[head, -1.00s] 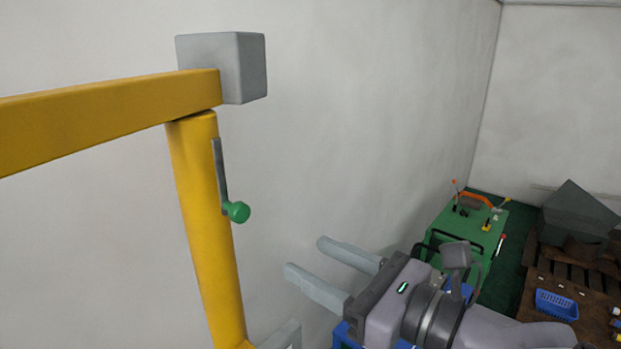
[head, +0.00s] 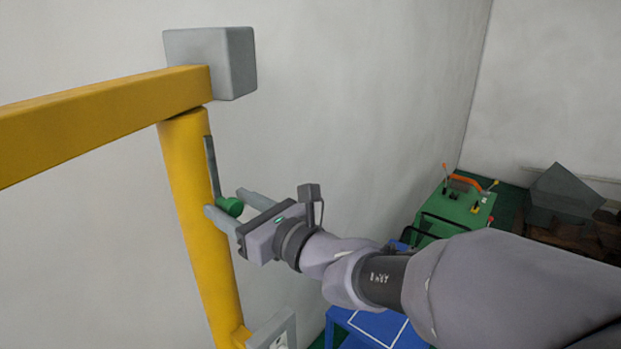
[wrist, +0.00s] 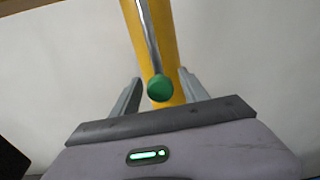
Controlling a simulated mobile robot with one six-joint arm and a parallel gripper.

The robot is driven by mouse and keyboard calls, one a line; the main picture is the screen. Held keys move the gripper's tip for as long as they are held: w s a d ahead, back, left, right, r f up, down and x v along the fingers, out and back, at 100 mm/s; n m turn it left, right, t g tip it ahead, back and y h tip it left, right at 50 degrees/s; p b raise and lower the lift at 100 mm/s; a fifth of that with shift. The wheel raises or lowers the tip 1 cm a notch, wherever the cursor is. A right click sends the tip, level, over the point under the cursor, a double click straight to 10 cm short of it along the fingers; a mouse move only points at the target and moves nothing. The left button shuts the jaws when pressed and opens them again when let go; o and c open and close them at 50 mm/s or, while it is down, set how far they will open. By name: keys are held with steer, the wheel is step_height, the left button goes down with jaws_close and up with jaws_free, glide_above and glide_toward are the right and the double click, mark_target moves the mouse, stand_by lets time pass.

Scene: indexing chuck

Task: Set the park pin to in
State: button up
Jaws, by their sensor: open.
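A thin grey lever (head: 211,165) with a round green knob (head: 231,207) at its lower end hangs on the yellow post (head: 200,240). No label shows whether this is the park pin. My gripper (head: 224,201) is open at the knob, one finger on each side of it. In the wrist view the green knob (wrist: 160,88) lies between the two fingers (wrist: 160,80), with a gap visible on both sides. The lever (wrist: 147,35) runs up from it in front of the post.
A yellow beam (head: 100,115) crosses above, ending near a grey block (head: 233,62). A plain wall (head: 340,100) stands behind. A grey panel (head: 275,332) is low by the post. A blue table (head: 370,325) and a green machine (head: 455,210) are lower right.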

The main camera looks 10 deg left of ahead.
jaws_close()
stand_by(1.4)
